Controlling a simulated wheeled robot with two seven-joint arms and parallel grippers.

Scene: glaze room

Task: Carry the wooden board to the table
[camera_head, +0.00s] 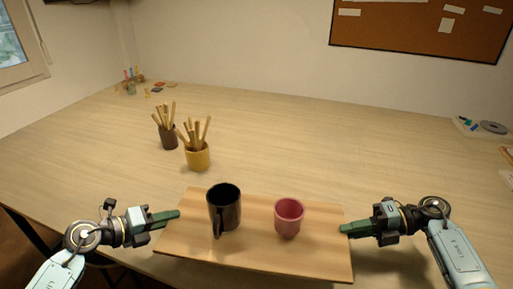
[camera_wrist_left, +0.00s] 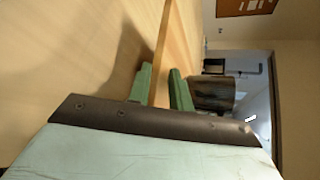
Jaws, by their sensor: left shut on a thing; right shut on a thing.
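The wooden board (camera_head: 258,252) is held between my two grippers at the near side of the table (camera_head: 290,130). A black mug (camera_head: 224,207) and a pink cup (camera_head: 289,214) stand upright on it. My left gripper (camera_head: 176,215) is shut on the board's left edge, and my right gripper (camera_head: 345,229) is shut on its right edge. In the left wrist view, the green fingers (camera_wrist_left: 160,88) sit on either side of the board (camera_wrist_left: 178,48), with a dark mug (camera_wrist_left: 213,93) beyond. Whether the board touches the table is hard to tell.
A yellow pot (camera_head: 198,157) and a dark pot (camera_head: 168,137), both with wooden tools, stand beyond the board to the left. Small coloured items (camera_head: 130,86) lie at the far left corner. A tray with a disc (camera_head: 490,127) is at the right edge. The table's middle is clear.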

